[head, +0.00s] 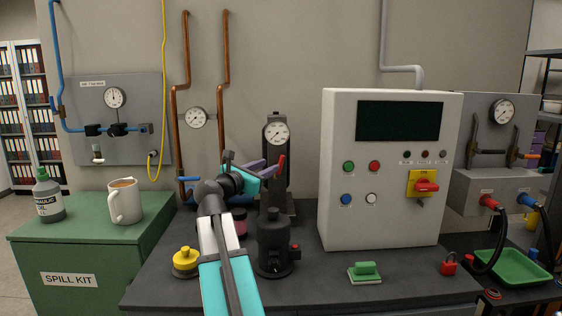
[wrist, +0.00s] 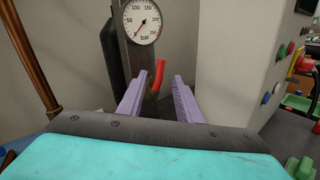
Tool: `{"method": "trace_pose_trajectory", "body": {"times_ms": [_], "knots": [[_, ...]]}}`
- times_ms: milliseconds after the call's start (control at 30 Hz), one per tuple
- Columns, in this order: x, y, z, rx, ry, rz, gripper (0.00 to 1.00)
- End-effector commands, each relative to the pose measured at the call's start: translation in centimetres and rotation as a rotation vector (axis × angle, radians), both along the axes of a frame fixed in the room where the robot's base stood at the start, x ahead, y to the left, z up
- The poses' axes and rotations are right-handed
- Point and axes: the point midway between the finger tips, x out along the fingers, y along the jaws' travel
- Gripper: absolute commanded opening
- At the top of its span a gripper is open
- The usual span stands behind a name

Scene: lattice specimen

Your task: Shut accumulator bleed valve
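The accumulator (head: 274,180) is a tall dark block with a round gauge, standing behind my arm at the back of the bench. Its red bleed valve lever (head: 281,165) points up at a slight tilt. In the wrist view the lever (wrist: 159,74) shows between my purple fingers, near their tips, touching neither visibly. My gripper (head: 262,166) is open and empty, level with the lever; its fingers also fill the middle of the wrist view (wrist: 160,80). I cannot tell whether the lever lies between the fingertips or just beyond them. The valve body is mostly hidden.
A grey control cabinet (head: 340,220) stands close on the right. Copper pipes (head: 179,125) run up the wall on the left. A black pump-like canister (head: 274,240) and a yellow-topped object (head: 186,260) stand near my arm.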

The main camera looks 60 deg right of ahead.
Motion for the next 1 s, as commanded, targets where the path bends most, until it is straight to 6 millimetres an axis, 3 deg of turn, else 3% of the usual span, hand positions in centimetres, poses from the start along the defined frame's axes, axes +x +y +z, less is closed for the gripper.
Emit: {"method": "trace_pose_trajectory", "body": {"times_ms": [600, 1000], "knots": [[0.2, -8.0, 0.0, 0.001, 0.000, 0.000, 0.32], [0.3, -9.5, 0.0, 0.000, 0.000, 0.003, 0.32]]}}
